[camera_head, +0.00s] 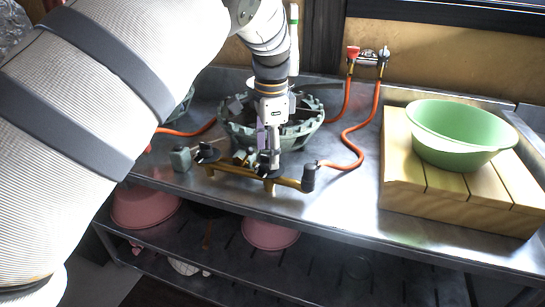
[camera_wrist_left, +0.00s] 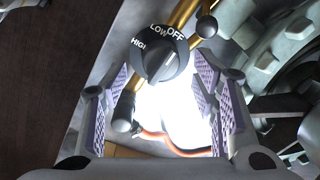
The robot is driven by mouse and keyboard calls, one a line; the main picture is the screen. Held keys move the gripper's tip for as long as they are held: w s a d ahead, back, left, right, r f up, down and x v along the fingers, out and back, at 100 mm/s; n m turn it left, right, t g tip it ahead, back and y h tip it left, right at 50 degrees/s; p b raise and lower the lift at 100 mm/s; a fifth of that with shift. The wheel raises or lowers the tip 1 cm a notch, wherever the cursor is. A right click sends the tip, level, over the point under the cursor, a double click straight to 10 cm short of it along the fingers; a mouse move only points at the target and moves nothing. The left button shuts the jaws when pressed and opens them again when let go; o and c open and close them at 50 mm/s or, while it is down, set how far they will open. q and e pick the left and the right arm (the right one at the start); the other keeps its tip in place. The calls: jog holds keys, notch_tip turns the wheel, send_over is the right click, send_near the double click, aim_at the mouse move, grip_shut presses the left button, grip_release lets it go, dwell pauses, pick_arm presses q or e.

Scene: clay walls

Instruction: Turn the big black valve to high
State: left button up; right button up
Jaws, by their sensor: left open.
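The big black valve (camera_wrist_left: 165,62) is a round knob in the left wrist view, with white HIGH, LOW and OFF lettering along its rim. A pale mark shows on its face, on the side toward OFF; its exact setting is hard to tell. My left gripper (camera_wrist_left: 160,95) is open, its ridged purple pads to either side below the knob in that view, with nothing held. In the head view my left gripper (camera_head: 268,150) points down over the brass pipe (camera_head: 240,172) at the stove's front, largely hiding the knob there. My right gripper is not in view.
A green round burner (camera_head: 305,130) stands just behind the pipe. Another black knob (camera_head: 207,152) sits to the left. Orange hoses (camera_head: 350,150) run to the wall tap. A green bowl (camera_head: 455,155) stands on a wooden box (camera_head: 440,200) at right. Pink bowls (camera_head: 270,234) are below.

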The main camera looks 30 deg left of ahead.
pick_arm(q)
jog(key=shift+w+a+f, duration=0.1)
jog(key=shift+f, duration=1.15)
jog(key=c, duration=1.2)
jog(key=shift+o, duration=0.2)
jog(key=shift+n, duration=0.4)
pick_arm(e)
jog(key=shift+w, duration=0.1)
pick_arm(q)
jog(key=n, duration=0.3)
jog(key=shift+p, duration=0.35)
jog(key=n, duration=0.3)
jog(key=shift+n+g, duration=0.3)
jog(key=shift+n, duration=0.1)
jog(key=n, duration=0.5)
jog(key=shift+w+f, duration=0.1)
jog(key=n, duration=0.5)
jog(key=shift+g+b, duration=0.3)
jog(key=shift+n, duration=0.3)
